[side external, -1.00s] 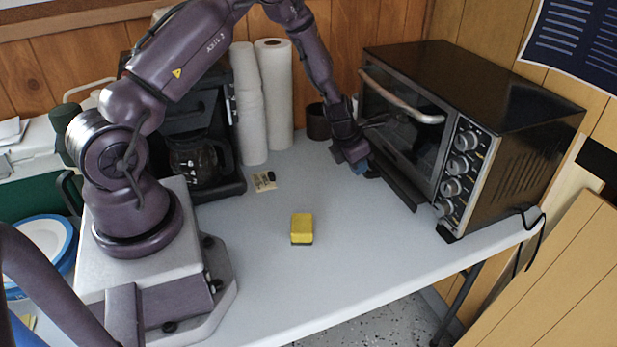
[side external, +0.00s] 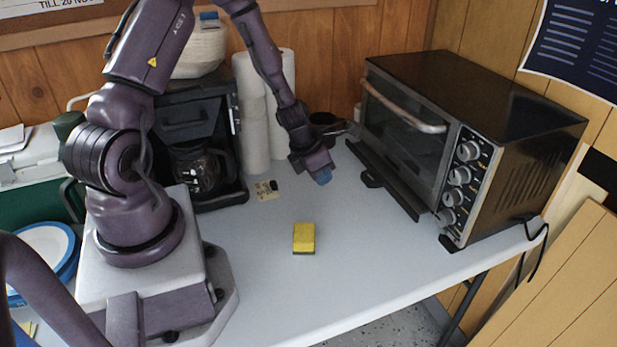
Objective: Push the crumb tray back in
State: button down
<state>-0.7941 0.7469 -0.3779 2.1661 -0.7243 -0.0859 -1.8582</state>
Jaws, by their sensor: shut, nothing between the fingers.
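The crumb tray (side external: 396,190) is a dark, flat strip low along the front of the toaster oven (side external: 485,120), below its glass door. Its front edge stands out a little from the oven, and a small dark tab (side external: 371,179) juts from it toward the left. How much of the tray is inside the oven is hidden. The oven door is shut, with a metal bar handle (side external: 403,107). My gripper (side external: 322,177), with blue fingertips, is shut and empty. It is above the table, left of the tab and apart from it.
A yellow sponge (side external: 304,237) lies on the white table (side external: 350,265). A small note (side external: 265,190) lies near the coffee maker. The table's front middle is clear.

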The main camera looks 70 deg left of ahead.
jog(key=shift+s, duration=1.5)
jog(key=d+m, duration=0.1)
jog(key=d, duration=0.1)
jog(key=w+d+m, duration=0.1)
jog(key=d, duration=0.2)
jog(key=shift+w, duration=0.15)
jog(key=m, duration=0.1)
jog(key=d+m, duration=0.1)
jog(key=m, duration=0.1)
jog(key=d+m+y, duration=0.1)
jog(key=shift+w+r, duration=0.25)
jog(key=shift+w, duration=0.1)
jog(key=m, duration=0.2)
jog(key=shift+w+d+r+m+y, duration=0.15)
jog(key=shift+w+r+m+y, duration=0.1)
jog(key=shift+m+y, duration=0.15)
jog(key=w+a+r+m+t+y, duration=0.1)
jog(key=a+r+m+y, duration=0.2)
jog(key=m, duration=0.8)
jog(key=shift+n, duration=0.3)
jog(key=x, duration=1)
jog(key=shift+w+a+f, duration=0.1)
jog(key=shift+a, duration=0.1)
jog(key=w, duration=0.3)
jog(key=shift+w, duration=0.55)
